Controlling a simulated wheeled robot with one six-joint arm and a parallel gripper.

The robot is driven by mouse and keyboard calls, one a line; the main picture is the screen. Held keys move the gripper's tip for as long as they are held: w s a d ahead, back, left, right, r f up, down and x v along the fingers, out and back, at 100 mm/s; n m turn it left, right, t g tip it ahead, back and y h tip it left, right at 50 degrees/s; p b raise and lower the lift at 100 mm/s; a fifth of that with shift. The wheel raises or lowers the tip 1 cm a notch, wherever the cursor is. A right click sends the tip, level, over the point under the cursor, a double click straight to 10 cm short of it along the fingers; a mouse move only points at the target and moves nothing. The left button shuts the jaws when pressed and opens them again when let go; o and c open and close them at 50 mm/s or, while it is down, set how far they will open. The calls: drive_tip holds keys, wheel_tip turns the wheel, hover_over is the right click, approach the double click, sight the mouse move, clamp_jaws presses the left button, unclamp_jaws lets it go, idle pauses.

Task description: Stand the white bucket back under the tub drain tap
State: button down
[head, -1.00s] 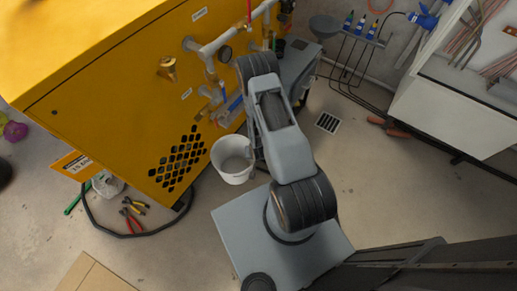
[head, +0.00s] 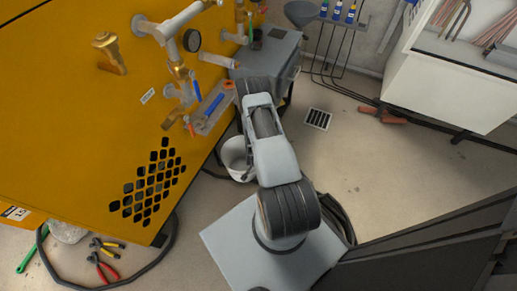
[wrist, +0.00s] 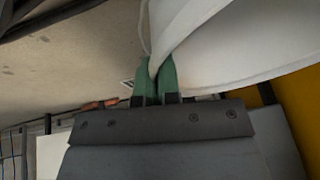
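The white bucket (head: 235,158) is upright beside the yellow machine, partly hidden by my arm in the head view. Its white wall (wrist: 235,45) fills the top right of the wrist view. My gripper (wrist: 155,75) has green fingers on both sides of the bucket's rim and is shut on it. In the head view the fingers are hidden behind my arm. A grey tub (head: 268,52) stands beyond the bucket, against the machine. A small orange-red fitting (head: 229,86) shows at its near corner; I cannot tell whether it is the drain tap. Whether the bucket touches the floor is unclear.
The yellow machine (head: 60,110) fills the left, with pipes and a blue-handled valve (head: 213,104) sticking out. A floor drain (head: 318,118) lies right of the bucket. A white bench (head: 450,85) stands at right. Pliers (head: 103,262) and a dark hose lie at lower left. Floor between is clear.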

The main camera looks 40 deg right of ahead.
drive_tip(key=w+d+f+b, duration=0.3)
drive_tip(key=w+d+b, duration=0.1)
drive_tip(key=w+d, duration=0.4)
drive_tip(key=shift+d+f, duration=0.2)
drive_tip(key=shift+f, duration=0.05)
drive_tip(key=shift+f+b, duration=0.15)
drive_tip(key=shift+b, duration=0.25)
drive_tip(key=c, duration=1.3)
unclamp_jaws()
drive_tip(key=shift+c, duration=0.2)
